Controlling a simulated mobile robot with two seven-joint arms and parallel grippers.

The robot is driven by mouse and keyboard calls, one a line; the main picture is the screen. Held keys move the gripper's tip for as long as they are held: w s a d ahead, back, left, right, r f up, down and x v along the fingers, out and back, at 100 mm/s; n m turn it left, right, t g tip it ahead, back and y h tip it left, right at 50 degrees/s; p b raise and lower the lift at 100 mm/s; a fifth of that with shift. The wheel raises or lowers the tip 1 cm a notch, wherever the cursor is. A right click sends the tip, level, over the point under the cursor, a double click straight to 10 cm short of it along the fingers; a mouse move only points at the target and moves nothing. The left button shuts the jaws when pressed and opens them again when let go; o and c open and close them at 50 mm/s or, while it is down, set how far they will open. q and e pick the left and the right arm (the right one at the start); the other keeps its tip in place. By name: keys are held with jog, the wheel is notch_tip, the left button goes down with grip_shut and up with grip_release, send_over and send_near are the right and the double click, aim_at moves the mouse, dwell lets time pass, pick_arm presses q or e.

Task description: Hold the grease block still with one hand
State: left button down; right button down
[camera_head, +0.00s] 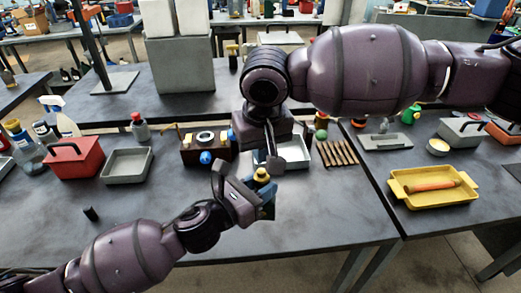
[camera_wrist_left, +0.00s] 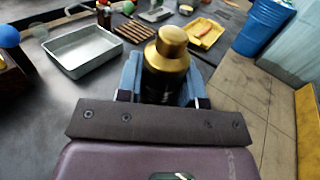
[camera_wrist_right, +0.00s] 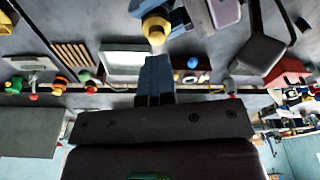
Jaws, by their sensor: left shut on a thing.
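A dark brown block (camera_head: 191,155) with a round pale top and a blue knob stands mid-table; it may be the grease block, but I cannot be sure. It shows partly at the left edge of the left wrist view. Neither gripper touches it. My left gripper (camera_head: 264,196) is shut on a black bottle (camera_wrist_left: 166,82) with a gold cap (camera_wrist_left: 172,39), held upright near the table's middle.
A grey tray (camera_wrist_left: 73,65) and wooden sticks (camera_head: 336,153) lie behind the grippers. A red toolbox (camera_head: 80,160) and another grey tray (camera_head: 126,177) stand at left. A yellow tray (camera_head: 437,204) is on the right table. The front of the table is mostly clear.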

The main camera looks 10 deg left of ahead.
jog(key=c, duration=1.8)
grip_release()
jog(key=shift+c, duration=0.2)
jog(key=o, duration=0.5)
jog(key=shift+c, duration=0.2)
jog(key=shift+r, duration=0.15)
notch_tip(320, 180, up, 12)
jog(key=s, duration=0.1)
jog(key=shift+s+d+f, duration=0.2)
jog(key=shift+s+d, duration=0.1)
jog(key=shift+d, duration=0.1)
